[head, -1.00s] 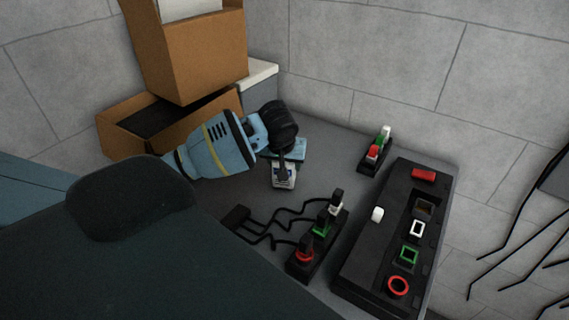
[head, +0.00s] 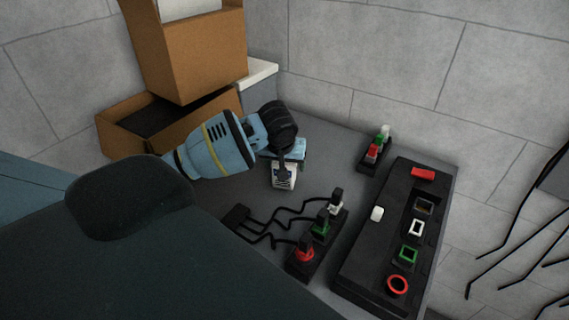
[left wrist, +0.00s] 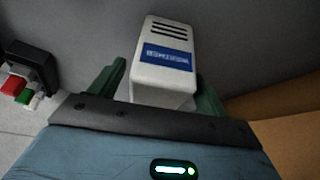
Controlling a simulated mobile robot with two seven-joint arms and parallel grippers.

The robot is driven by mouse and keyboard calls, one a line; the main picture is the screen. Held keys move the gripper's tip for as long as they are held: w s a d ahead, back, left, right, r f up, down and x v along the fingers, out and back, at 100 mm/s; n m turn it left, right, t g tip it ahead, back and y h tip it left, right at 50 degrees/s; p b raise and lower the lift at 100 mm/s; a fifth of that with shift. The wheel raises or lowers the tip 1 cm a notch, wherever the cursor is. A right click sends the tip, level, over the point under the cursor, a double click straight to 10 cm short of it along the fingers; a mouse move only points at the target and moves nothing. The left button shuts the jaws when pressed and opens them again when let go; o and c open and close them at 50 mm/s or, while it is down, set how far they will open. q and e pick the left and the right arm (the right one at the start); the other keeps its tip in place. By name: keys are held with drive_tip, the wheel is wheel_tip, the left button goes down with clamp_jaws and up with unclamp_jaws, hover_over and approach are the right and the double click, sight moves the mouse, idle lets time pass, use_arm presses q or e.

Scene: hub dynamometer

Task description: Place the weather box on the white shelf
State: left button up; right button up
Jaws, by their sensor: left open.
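The weather box (head: 284,178) is a small white box with dark slots and a blue label, on the grey table. In the left wrist view the weather box (left wrist: 167,55) lies between the two green fingers of my left gripper (left wrist: 161,82). That gripper (head: 284,158) comes in from the left in the head view and is open around the box. Whether the fingers touch it I cannot tell. The white shelf (head: 262,72) is at the back, partly hidden by cardboard boxes. My right gripper is not in view.
Cardboard boxes (head: 205,62) are stacked at the back left, close to my left arm. A black connector block (head: 318,245) with cables, a small plug holder (head: 374,155) and a black panel (head: 385,250) with coloured sockets stand to the right.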

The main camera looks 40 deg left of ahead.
use_arm(q)
drive_tip(key=shift+o, duration=0.3)
drive_tip(key=v, duration=1.1)
drive_tip(key=shift+r, duration=0.4)
drive_tip(key=shift+s+f, duration=0.1)
drive_tip(key=shift+s, duration=0.05)
